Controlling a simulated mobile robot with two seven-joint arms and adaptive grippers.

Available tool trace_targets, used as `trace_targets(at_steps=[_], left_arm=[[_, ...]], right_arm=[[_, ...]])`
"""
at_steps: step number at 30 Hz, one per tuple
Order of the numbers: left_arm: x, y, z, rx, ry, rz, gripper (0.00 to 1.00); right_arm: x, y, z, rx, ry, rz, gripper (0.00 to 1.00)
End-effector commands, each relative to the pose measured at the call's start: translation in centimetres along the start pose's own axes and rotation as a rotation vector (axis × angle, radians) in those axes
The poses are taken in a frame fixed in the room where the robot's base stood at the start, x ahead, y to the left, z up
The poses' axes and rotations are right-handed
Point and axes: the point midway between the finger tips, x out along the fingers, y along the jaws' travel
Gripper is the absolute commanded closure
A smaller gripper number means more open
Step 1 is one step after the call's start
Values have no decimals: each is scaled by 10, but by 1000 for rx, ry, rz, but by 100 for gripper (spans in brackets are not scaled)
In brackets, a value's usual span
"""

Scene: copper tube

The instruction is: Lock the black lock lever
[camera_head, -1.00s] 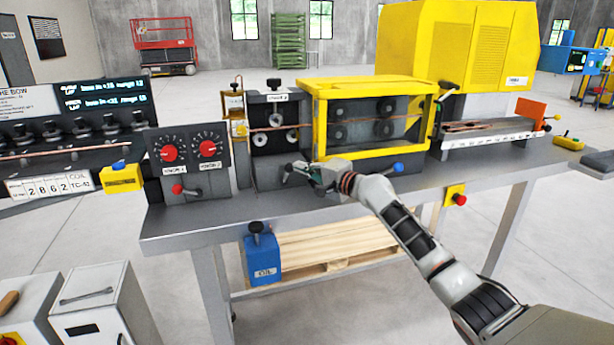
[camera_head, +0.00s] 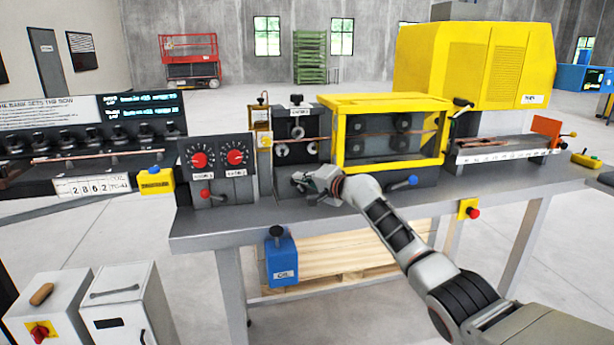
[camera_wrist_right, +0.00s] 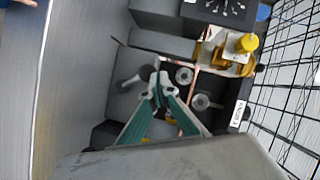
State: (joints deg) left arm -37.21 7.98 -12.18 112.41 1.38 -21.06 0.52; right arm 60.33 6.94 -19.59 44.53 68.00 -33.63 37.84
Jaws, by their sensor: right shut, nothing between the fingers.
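A small dark lever (camera_head: 299,178) sits low on the front of the black roller unit (camera_head: 296,132), left of the yellow guarded machine. In the right wrist view the lever (camera_wrist_right: 131,80) lies just beside my fingertips; I cannot tell whether they touch it. My right gripper (camera_head: 313,184) is at the front of this unit, partly hiding its lower part. In the right wrist view its teal-sided fingers (camera_wrist_right: 160,88) are closed together with nothing between them. My left gripper is not in view.
The dial box (camera_head: 216,165) with red knobs stands left of the roller unit. A yellow guard frame (camera_head: 386,101) and a blue-knobbed lever (camera_head: 412,180) are to the right. A copper tube runs through the rollers.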

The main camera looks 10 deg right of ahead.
Motion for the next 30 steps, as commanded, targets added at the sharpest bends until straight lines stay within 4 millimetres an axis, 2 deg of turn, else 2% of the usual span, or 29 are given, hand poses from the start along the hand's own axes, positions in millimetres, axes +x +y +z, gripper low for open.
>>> trace_targets(at_steps=[12,30], left_arm=[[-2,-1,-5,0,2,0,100],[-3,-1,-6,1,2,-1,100]], right_arm=[[6,0,12,1,-1,1,100],[6,-1,13,1,-1,1,100]])
